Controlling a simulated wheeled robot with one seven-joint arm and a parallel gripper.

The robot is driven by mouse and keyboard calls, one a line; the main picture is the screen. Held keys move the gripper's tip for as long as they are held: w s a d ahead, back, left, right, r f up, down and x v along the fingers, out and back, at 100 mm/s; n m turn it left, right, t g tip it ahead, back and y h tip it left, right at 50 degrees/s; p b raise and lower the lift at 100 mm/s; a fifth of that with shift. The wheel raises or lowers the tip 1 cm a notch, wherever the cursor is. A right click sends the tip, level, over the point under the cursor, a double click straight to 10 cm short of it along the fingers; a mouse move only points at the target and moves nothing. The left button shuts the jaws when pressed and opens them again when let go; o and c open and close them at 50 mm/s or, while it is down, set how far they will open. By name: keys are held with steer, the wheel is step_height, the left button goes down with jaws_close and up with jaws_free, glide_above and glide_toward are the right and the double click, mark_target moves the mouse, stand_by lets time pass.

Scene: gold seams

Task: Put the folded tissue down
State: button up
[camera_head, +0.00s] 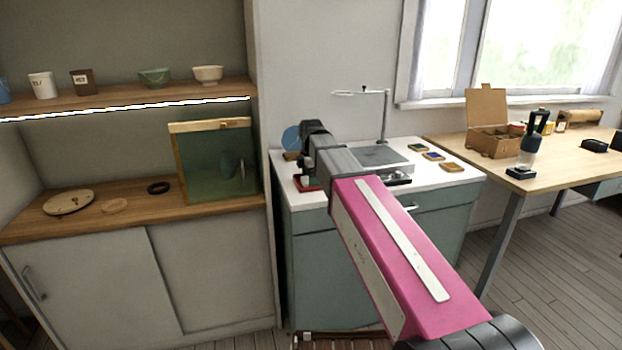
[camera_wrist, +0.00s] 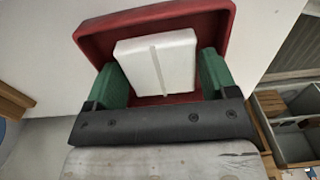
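The folded tissue (camera_wrist: 158,62) is a white, flat square with a crease down its middle. In the wrist view it fills the space between the two green fingers of my gripper (camera_wrist: 160,78), which is shut on it. A shallow red tray (camera_wrist: 150,20) lies beneath and around the tissue. Whether the tissue touches the tray's floor I cannot tell. In the head view the red tray (camera_head: 308,186) is on the left front of the white counter (camera_head: 290,168), with my gripper (camera_head: 306,172) over it. The tissue is hidden there.
A grey sink (camera_head: 380,155) with a tall tap (camera_head: 385,115) lies right of the tray. Several small coloured pieces (camera_head: 433,155) sit on the counter's right. A shelf unit (camera_head: 262,200) stands close on the left, and a wooden desk (camera_head: 560,165) on the right.

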steer(key=shift+r, duration=0.1)
step_height(320, 180, up, 12)
stand_by(0.7)
